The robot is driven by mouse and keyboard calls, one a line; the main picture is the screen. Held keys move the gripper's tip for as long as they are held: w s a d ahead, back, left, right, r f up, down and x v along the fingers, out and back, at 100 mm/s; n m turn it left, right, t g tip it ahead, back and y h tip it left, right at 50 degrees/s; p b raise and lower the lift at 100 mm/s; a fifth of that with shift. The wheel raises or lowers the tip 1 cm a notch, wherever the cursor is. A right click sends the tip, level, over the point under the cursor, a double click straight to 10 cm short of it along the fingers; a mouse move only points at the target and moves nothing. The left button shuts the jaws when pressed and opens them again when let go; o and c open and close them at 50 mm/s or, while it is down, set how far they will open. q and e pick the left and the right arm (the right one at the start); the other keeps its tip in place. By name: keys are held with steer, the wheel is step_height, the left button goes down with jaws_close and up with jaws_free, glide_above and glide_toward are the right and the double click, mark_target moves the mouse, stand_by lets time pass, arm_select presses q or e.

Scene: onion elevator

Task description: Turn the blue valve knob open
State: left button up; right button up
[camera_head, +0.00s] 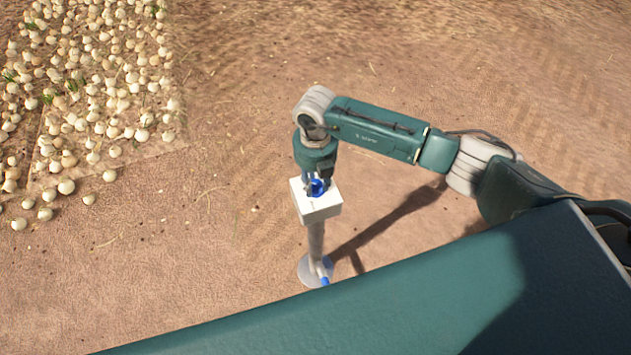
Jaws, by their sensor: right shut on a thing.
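The blue valve knob (317,187) sits on top of a white box (320,207) on a grey post. My right gripper (317,184) comes down from above and is shut on the knob. The fingers and wrist hide part of the knob, so its turn angle cannot be told. My left gripper is not in view.
The post (316,240) stands on a round grey base (313,271) with a blue part (325,281) low beside it. Many onions (90,90) lie at the upper left. Bare brown soil surrounds the post. My own green body fills the bottom right.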

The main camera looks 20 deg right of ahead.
mark_target(315, 185)
steer(key=shift+m, duration=1.5)
steer(key=o, duration=1.2)
steer(key=shift+c, duration=0.2)
steer(key=shift+r, duration=0.15)
step_height(315, 185, up, 12)
steer(key=shift+f, duration=0.2)
